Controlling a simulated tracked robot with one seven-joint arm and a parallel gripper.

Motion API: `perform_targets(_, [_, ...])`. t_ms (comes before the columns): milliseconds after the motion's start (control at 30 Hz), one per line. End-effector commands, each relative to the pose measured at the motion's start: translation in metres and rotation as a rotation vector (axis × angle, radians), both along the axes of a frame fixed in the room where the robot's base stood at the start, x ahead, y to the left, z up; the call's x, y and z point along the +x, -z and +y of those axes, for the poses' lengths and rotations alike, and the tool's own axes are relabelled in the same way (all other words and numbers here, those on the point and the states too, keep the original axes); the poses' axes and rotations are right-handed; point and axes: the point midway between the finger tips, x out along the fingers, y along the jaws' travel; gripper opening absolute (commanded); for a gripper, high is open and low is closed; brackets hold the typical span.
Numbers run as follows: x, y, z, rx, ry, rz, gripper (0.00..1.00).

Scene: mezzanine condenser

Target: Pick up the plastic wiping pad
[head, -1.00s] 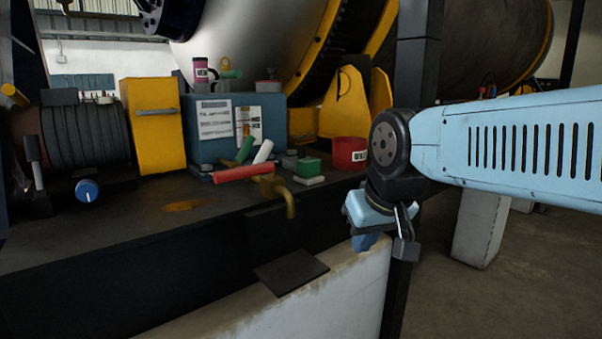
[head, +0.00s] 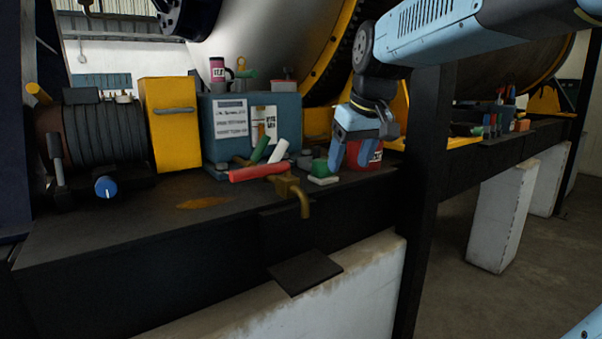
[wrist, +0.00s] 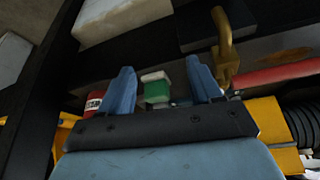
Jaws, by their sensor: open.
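A small green block with a white base, which looks like the plastic wiping pad (head: 321,172), sits on the dark bench top near its front edge. In the head view, my gripper (head: 352,158) is open just to its right, fingers pointing down, in front of the red tin. In the wrist view, the pad (wrist: 157,91) shows between the two blue fingers of my gripper (wrist: 160,68), apart from both. Nothing is held. The pad's lower side is hidden.
A red tin (head: 376,164) stands close behind my fingers. A brass tap (head: 291,188) and a red cylinder (head: 258,174) lie left of the pad. A blue box (head: 257,105) stands behind. The bench front left is mostly clear.

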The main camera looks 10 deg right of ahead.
Motion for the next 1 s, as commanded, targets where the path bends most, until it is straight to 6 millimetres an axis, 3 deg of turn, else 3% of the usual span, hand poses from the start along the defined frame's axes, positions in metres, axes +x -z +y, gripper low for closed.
perform_targets(100, [0.04, -0.02, -0.003, 0.001, -0.052, 0.015, 0.76])
perform_targets(300, [0.094, -0.044, -0.008, 0.006, -0.14, 0.029, 0.94])
perform_targets(533, [0.125, -0.055, -0.013, 0.012, -0.195, 0.033, 0.94])
perform_targets(667, [0.131, -0.049, -0.012, 0.013, -0.202, 0.034, 0.94])
perform_targets(1000, [0.149, 0.004, -0.004, 0.012, -0.202, 0.037, 0.94])
